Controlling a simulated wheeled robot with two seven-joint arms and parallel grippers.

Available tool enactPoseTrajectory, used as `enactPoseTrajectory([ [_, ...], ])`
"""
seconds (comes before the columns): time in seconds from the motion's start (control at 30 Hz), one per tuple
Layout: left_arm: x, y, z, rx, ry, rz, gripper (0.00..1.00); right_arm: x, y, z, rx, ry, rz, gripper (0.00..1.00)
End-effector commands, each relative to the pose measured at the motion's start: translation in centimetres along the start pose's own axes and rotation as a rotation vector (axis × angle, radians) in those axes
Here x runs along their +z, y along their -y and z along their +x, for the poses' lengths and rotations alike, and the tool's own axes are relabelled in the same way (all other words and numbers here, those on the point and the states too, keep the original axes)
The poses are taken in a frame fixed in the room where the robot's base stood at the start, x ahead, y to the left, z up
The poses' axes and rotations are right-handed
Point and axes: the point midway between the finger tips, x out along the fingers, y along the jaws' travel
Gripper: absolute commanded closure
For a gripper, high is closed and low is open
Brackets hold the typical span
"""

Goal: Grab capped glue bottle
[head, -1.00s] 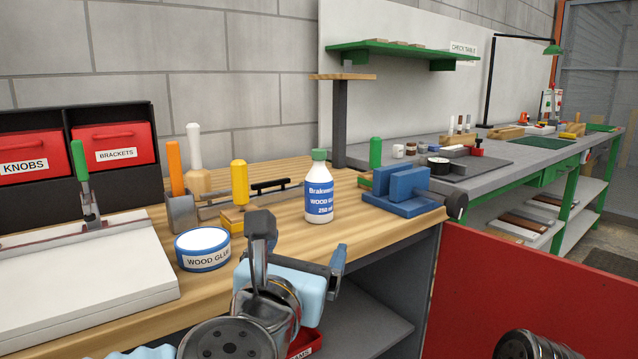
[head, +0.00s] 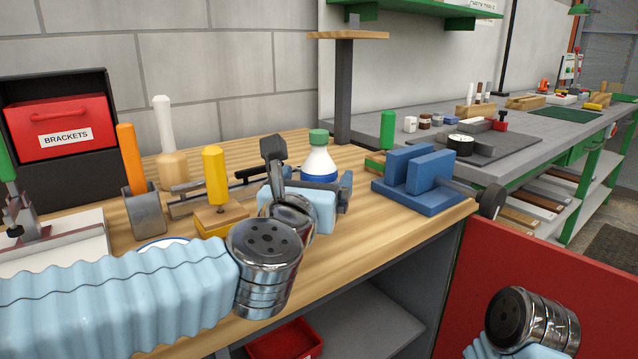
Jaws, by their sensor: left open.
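The glue bottle (head: 319,162), white with a green cap and a blue label, stands upright on the wooden bench. Its cap and shoulders show; my left gripper hides most of its lower body and label. My left gripper (head: 311,170) is open, with one dark finger left of the bottle and the other at its right. I cannot tell whether the bottle is between the fingers or just beyond them, or whether they touch it. Of my right arm only a link shows at the lower right; its gripper is out of view.
A blue vise (head: 415,180) stands right of the bottle. A yellow-handled tool (head: 214,175) on a wooden block, an orange-handled tool (head: 131,158) in a grey holder and a white-handled tool (head: 164,125) stand to the left. A grey post (head: 343,95) rises behind.

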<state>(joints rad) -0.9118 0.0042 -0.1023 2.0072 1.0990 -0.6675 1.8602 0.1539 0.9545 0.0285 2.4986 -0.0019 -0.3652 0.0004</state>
Motion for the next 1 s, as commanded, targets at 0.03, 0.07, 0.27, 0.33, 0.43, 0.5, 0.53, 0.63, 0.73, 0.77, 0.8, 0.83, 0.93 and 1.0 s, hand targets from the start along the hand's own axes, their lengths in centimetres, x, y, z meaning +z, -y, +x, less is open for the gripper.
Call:
enactPoseTrajectory([
  [0.03,0.0,0.0,0.3,0.001,-0.001,0.000,0.08,0.0,0.0,-0.1,0.000,0.000,0.000,0.57],
  [0.07,0.0,-0.1,0.6,0.002,-0.001,0.000,0.08,0.0,0.1,-0.1,0.000,0.000,0.000,0.57],
  [0.27,-0.2,-0.1,3.6,0.001,-0.002,0.003,0.08,0.0,0.3,-0.8,-0.001,0.000,-0.001,0.57],
  [0.33,-0.2,-0.1,4.6,0.001,-0.001,0.001,0.08,0.0,0.4,-0.9,-0.001,0.001,-0.001,0.57],
  [0.43,-0.2,-0.1,5.4,0.001,-0.001,0.001,0.08,0.0,0.4,-1.0,-0.001,0.001,-0.002,0.57],
  [0.5,-0.3,-0.1,5.6,0.000,0.000,0.000,0.08,0.0,0.4,-1.0,-0.001,0.001,-0.002,0.57],
  [0.53,-0.3,-0.1,5.6,0.000,0.000,0.000,0.08,0.0,0.4,-1.0,-0.001,0.001,-0.002,0.57],
  [0.63,-0.3,-0.1,5.5,0.000,0.000,0.000,0.08,0.0,0.4,-0.9,-0.001,0.001,-0.002,0.57],
  [0.73,-0.3,-0.1,5.5,0.000,0.000,0.000,0.19,0.0,0.4,-0.9,-0.001,0.001,-0.002,0.57],
  [0.77,-0.3,-0.1,5.5,0.000,0.000,0.000,0.24,0.0,0.4,-0.9,-0.001,0.001,-0.002,0.57],
  [0.8,-0.3,-0.1,5.5,0.000,0.000,0.000,0.30,0.0,0.4,-0.9,-0.001,0.001,-0.002,0.57],
  [0.83,-0.3,-0.1,5.5,0.000,0.000,0.000,0.35,0.0,0.4,-0.9,-0.001,0.001,-0.002,0.57],
  [0.93,-0.3,-0.1,5.5,0.000,0.000,0.000,0.50,0.0,0.4,-0.9,-0.001,0.001,-0.002,0.57],
  [1.0,-0.3,-0.1,5.5,0.000,0.000,0.000,0.61,0.0,0.4,-0.9,-0.001,0.001,-0.002,0.57],
])
